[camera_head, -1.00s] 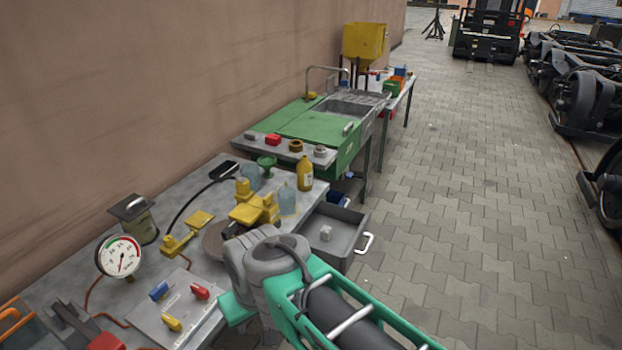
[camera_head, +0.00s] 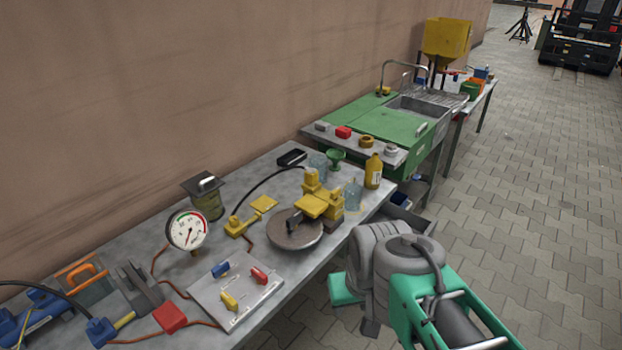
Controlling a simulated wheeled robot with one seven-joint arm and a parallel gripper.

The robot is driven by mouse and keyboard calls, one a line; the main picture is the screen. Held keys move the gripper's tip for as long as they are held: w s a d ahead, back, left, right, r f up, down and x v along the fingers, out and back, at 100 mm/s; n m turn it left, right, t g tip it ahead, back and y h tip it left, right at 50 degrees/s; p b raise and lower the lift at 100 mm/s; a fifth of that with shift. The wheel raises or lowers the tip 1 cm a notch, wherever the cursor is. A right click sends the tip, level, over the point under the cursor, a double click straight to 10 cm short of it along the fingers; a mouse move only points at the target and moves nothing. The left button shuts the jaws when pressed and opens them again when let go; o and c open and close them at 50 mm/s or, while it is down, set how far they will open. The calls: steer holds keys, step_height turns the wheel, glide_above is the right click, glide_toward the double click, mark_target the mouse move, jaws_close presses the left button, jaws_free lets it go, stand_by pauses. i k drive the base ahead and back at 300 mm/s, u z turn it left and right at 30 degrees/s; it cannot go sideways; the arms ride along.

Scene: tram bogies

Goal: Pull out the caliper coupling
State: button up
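A yellow brake caliper (camera_head: 318,204) sits over a round grey disc (camera_head: 290,238) on the grey workbench (camera_head: 270,170). A yellow fitting (camera_head: 237,226) with a flat yellow plate (camera_head: 264,204) lies to its left. A thin black hose (camera_head: 268,183) arches from this fitting up toward the caliper. I cannot tell for sure which part is the caliper coupling. My arm shows at the lower right, in front of the bench edge, with grey joints and green parts. My gripper does not show in this view.
A pressure gauge (camera_head: 187,230) and a lidded canister (camera_head: 206,198) stand left of the fitting. A panel (camera_head: 236,297) with blue, red and yellow handles lies in front. A yellow bottle (camera_head: 373,171) stands by the right edge. Paved floor is clear at right.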

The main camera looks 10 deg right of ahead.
mark_target(312, 175)
steer(key=z, duration=0.8)
steer(key=i, duration=1.5)
steer(key=u, duration=4.15)
